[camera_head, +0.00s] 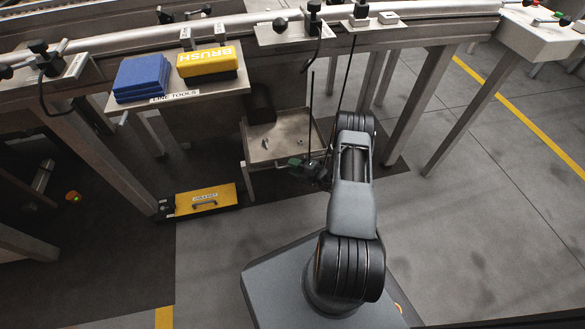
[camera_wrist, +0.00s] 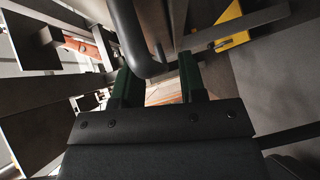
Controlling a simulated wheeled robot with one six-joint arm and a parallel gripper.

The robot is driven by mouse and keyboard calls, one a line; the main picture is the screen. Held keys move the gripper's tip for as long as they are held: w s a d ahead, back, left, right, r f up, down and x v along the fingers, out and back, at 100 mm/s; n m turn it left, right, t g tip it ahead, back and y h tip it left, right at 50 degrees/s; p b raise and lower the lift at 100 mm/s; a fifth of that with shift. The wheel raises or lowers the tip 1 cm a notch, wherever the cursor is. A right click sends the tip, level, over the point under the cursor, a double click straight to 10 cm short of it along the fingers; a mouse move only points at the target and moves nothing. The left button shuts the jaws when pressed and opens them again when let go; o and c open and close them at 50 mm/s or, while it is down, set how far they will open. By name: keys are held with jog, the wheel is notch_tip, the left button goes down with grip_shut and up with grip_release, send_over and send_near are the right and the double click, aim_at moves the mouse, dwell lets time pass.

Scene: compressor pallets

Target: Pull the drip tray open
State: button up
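The drip tray (camera_head: 285,137) is a shallow grey metal tray with a few small bits in it, low under the line bench. It stands out from beneath the bench toward me. My gripper (camera_head: 307,166) is low at the tray's front right edge, with my arm partly covering that side. In the wrist view, the dark green fingers of my gripper (camera_wrist: 160,80) stand apart. A dark curved bar (camera_wrist: 133,38), which looks like the tray's handle, bends between their tips. I cannot tell whether the fingers press on it.
A shelf marked LINE TOOLS holds blue pads (camera_head: 142,77) and a yellow brush (camera_head: 208,62) above left of the tray. A yellow box with a handle (camera_head: 205,199) lies on the floor at left. Bench legs stand on both sides. Floor at right is clear.

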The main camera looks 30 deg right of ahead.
jog(key=shift+w+a, duration=0.25)
jog(key=shift+w, duration=0.05)
grip_shut()
dwell(0.3)
